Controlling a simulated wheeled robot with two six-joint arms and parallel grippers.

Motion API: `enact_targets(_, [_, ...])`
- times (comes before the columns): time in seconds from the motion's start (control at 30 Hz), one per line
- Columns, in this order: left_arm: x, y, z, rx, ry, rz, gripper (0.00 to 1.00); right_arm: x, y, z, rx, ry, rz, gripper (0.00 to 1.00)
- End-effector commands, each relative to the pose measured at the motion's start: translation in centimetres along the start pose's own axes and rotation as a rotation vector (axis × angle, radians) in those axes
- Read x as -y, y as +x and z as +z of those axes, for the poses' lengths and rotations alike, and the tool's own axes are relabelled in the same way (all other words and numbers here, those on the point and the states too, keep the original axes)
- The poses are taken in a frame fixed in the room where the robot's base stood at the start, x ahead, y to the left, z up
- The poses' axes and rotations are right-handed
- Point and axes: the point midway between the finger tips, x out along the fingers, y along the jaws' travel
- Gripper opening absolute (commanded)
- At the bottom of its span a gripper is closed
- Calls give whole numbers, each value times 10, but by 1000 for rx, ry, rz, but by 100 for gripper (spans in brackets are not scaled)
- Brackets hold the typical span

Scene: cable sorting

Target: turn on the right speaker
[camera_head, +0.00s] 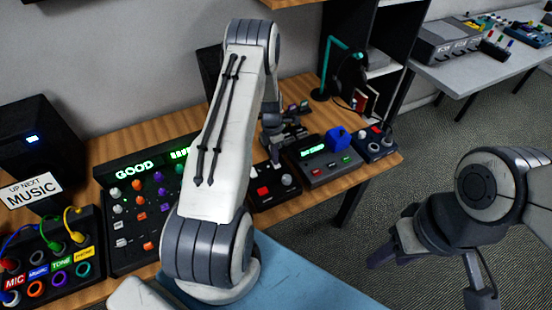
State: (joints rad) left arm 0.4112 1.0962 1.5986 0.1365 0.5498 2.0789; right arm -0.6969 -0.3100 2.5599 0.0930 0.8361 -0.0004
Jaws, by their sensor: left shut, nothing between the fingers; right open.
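A dark box (209,65), apparently the right speaker, stands against the wall at the back of the wooden table. My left arm covers most of it, and its front, switch and any light are hidden. The left speaker (40,145) is a black box at the far left with a lit blue light. My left gripper (275,157) is shut and empty, pointing down beyond my arm, above or near the small devices at the back; whether it touches one I cannot tell. My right gripper (428,278) is open and empty over the floor, right of the table.
A mixer (145,212) with a green "GOOD" display, a cable panel (52,262), a red-button box (274,188), a grey display unit (322,158) and a knob box (374,143) crowd the table (375,172). A teal stand (325,70) holds headphones. A grey side table (475,75) stands back right.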

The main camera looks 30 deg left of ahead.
Motion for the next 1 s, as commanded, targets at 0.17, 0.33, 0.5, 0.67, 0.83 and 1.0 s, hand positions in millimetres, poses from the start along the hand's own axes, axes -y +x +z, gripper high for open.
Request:
enact_targets(0.17, [0, -2, 0, 0, 0, 0, 0, 0, -1, 0, 0, 0, 0, 50])
enact_targets(0.33, [3, -19, 0, 1, -1, 1, 0, 1, -16, -1, 0, 0, 0, 50])
enact_targets(0.5, [9, -52, -2, 1, -5, 0, 0, 3, -43, -2, 0, 1, 0, 50])
enact_targets(0.67, [16, -79, -1, 4, -2, 5, 0, 1, -19, -1, 1, 1, 0, 50])
enact_targets(0.83, [24, -111, -1, 3, -3, 3, 0, 1, -12, 0, 0, 0, 0, 50])
enact_targets(1.0, [29, -130, -2, 2, -3, 2, 0, 1, -9, 0, 0, 0, 0, 50])
